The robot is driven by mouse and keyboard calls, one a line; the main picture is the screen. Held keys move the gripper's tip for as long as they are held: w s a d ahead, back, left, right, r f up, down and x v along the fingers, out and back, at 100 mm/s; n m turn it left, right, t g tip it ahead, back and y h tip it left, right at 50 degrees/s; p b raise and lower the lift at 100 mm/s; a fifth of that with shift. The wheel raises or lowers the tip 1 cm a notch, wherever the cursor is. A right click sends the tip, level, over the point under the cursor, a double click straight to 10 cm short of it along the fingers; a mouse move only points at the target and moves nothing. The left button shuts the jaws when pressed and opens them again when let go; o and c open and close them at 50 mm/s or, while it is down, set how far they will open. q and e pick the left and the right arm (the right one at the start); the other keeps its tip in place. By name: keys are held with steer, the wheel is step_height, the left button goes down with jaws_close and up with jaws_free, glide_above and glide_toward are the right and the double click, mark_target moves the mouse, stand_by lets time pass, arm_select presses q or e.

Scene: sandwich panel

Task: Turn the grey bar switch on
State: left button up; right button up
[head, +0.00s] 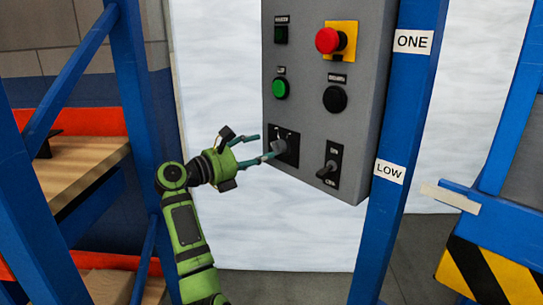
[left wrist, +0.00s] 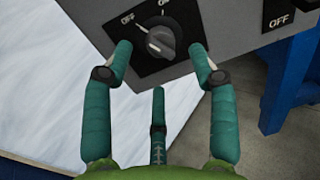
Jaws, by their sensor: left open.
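The grey bar switch (head: 279,146) is a rotary knob on a black plate at the lower left of the grey panel. In the left wrist view the knob (left wrist: 160,38) shows at the top, with an OFF label to its upper left and a second label, cut by the frame edge, above it. I cannot tell clearly which label its bar points to. My left gripper (head: 264,148) is open in front of the knob. In the left wrist view its teal fingertips (left wrist: 162,54) lie on either side of the knob, and contact is not clear. My right gripper is out of view.
A lever switch (head: 327,170) sits right of the knob. Above are green buttons (head: 280,89), a black button (head: 335,99) and a red mushroom button (head: 328,40). Blue posts (head: 392,130) flank the panel. Wooden shelves (head: 85,165) stand at left.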

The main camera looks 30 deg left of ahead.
mark_target(278, 147)
arm_select(q)
steer(key=x, duration=0.5)
steer(key=shift+c, duration=0.4)
steer(key=c, duration=1.1)
steer(key=shift+o, duration=0.2)
